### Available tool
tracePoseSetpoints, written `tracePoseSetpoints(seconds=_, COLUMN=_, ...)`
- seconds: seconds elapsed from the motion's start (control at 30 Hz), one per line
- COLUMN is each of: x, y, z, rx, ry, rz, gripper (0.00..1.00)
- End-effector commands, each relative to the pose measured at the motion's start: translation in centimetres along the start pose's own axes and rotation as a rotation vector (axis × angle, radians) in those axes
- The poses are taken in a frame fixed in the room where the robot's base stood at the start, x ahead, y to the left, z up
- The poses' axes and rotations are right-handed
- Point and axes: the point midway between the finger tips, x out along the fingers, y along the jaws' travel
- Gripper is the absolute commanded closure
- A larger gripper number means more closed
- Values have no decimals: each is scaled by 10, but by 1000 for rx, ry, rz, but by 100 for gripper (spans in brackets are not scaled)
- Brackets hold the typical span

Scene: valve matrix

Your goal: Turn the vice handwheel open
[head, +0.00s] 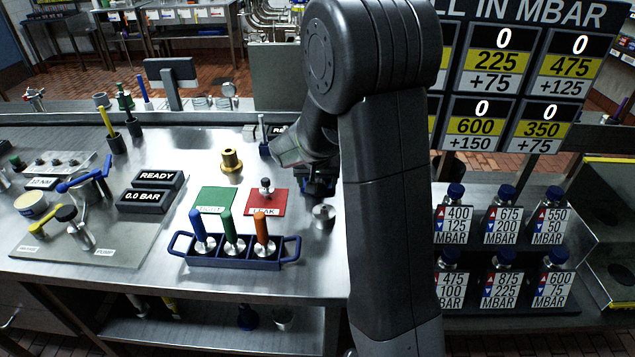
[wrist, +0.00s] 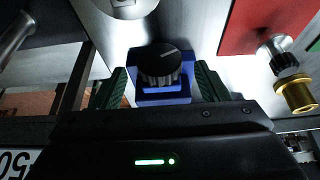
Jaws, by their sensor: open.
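The vice handwheel appears as a black ribbed knob (wrist: 160,66) with a pale line on its face, in the wrist view. It sits against a blue vice body (wrist: 165,98). My gripper (wrist: 160,84) is open, with one green-padded finger on each side of the knob and blue body. Gaps seem to show between fingers and knob; I cannot tell whether either touches. In the head view my gripper (head: 319,184) is low over the bench, right of the red pad, and mostly hidden behind my arm. The vice is not clearly visible there.
A metal cylinder (head: 323,216) stands close in front of my gripper. The red pad (head: 283,203) holds a small valve (head: 265,187); a brass fitting (head: 231,160) stands behind. A blue rack (head: 232,262) with several coloured-handled valves is at the bench front. A green pad (head: 214,198) lies left.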

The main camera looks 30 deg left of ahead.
Motion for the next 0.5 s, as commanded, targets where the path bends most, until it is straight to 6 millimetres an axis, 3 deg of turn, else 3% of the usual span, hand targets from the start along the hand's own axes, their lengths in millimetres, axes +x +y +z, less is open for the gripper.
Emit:
tracePoseSetpoints(seconds=0.2, x=16, y=0, z=0, rx=2, ry=0, rz=0, gripper=32)
tracePoseSetpoints(seconds=0.5, x=18, y=0, z=0, rx=2, ry=1, rz=-1, gripper=32)
